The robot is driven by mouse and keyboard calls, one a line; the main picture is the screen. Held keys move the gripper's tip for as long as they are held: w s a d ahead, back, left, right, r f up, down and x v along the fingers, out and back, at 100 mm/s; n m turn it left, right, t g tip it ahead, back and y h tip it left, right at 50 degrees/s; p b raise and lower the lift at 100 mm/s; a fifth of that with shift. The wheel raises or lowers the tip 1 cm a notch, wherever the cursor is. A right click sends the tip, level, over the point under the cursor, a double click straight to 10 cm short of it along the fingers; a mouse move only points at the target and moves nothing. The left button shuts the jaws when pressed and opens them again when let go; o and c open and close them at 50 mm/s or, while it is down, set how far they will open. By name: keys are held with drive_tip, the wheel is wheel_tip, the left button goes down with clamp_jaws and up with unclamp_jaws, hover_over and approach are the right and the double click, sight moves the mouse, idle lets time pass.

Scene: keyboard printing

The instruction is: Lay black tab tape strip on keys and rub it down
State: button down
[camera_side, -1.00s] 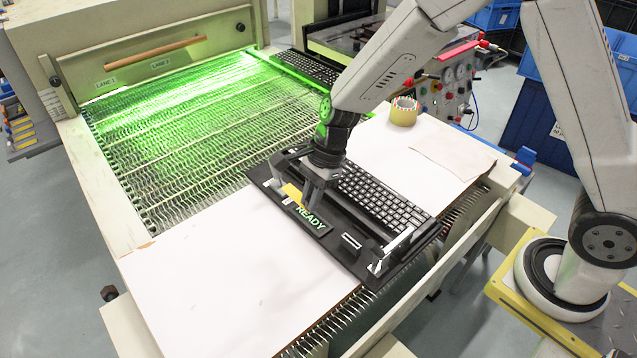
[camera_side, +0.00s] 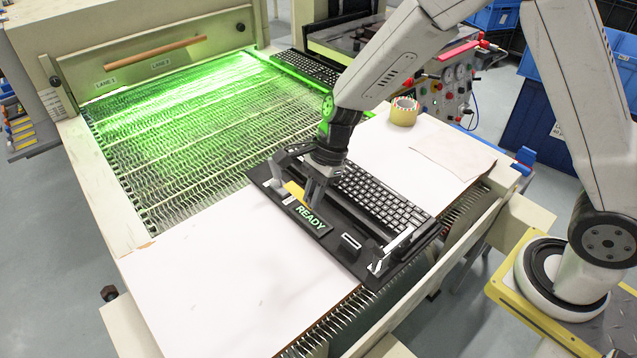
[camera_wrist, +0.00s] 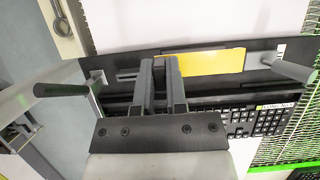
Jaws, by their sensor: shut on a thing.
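The black keyboard (camera_side: 388,202) sits in a black fixture (camera_side: 372,275); its keys also show in the wrist view (camera_wrist: 262,122). My gripper (camera_side: 311,197) is over the left end of the fixture, with its fingers close together. In the wrist view, the yellow tape strip (camera_wrist: 205,62) reaches to the right from beside my gripper's fingertips (camera_wrist: 160,66). The strip also shows left of the fingers in the side view (camera_side: 294,190). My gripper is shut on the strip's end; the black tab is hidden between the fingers. I cannot tell whether the strip touches anything below it.
A READY sign (camera_side: 310,218) is on the fixture's front edge. Upright posts (camera_wrist: 296,70) stand at the fixture's ends. A green-lit wire conveyor (camera_side: 170,130) lies behind. The board's front left is clear.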

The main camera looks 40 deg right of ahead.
drive_tip(key=w+d, duration=0.2)
drive_tip(key=d, duration=0.7)
hover_over(362, 190)
drive_tip(key=d, duration=0.1)
drive_tip(key=f, duration=0.1)
drive_tip(key=shift+d, duration=0.2)
drive_tip(key=shift+f, duration=0.25)
drive_tip(key=shift+f, duration=3.4)
drive_tip(key=shift+f, duration=0.4)
drive_tip(key=c, duration=0.6)
unclamp_jaws()
drive_tip(key=shift+r, duration=0.1)
